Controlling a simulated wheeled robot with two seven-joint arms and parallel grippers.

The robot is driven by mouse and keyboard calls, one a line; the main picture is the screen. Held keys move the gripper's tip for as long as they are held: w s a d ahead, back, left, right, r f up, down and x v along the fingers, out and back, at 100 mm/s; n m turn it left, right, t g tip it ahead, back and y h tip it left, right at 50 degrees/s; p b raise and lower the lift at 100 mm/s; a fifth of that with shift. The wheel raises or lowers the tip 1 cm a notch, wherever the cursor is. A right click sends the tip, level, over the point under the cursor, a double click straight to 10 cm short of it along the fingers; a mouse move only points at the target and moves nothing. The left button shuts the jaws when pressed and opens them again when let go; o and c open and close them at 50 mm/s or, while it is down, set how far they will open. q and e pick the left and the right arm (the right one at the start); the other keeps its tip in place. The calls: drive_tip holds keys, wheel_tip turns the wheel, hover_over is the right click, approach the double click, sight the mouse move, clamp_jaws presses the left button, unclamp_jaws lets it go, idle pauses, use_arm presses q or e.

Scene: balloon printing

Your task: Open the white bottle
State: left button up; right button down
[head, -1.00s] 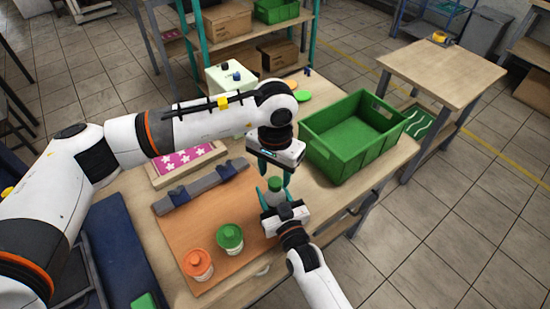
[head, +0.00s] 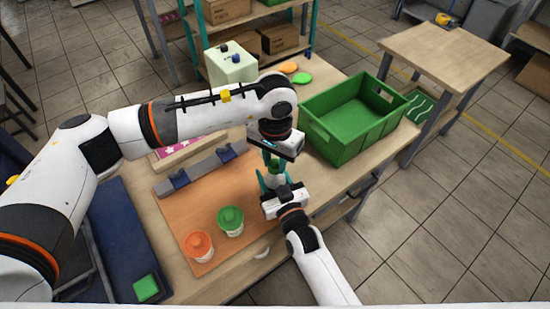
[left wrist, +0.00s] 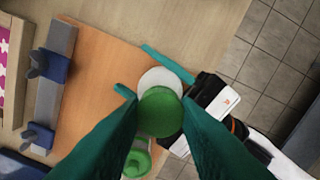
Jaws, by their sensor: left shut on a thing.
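The white bottle (head: 274,181) stands upright between the teal fingers of my right gripper (head: 274,177), which close on its sides. In the left wrist view its white round top (left wrist: 160,77) is partly covered by the green cap (left wrist: 160,111). My left gripper (left wrist: 158,118) comes from above and is shut on the green cap. The cap also shows below the left gripper in the head view (head: 273,163). The cap looks shifted from the white top in the wrist view, but I cannot tell whether it is clear of the bottle.
A green-lidded jar (head: 230,219) and an orange-lidded jar (head: 199,245) stand on the brown board (head: 190,220). A grey bar with blue clamps (head: 203,172) lies behind them. A green crate (head: 357,115) stands to the right. A white box (head: 231,66) stands at the back.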

use_arm(q)
drive_tip(key=n, duration=1.9)
drive_tip(key=shift+n, duration=0.3)
drive_tip(key=n, duration=1)
drive_tip(key=shift+n, duration=0.3)
drive_tip(key=n, duration=0.6)
drive_tip(key=shift+r, duration=0.1)
drive_tip(key=n, duration=0.6)
drive_tip(key=shift+n, duration=0.3)
drive_tip(key=n, duration=1.1)
drive_tip(key=shift+r, duration=0.25)
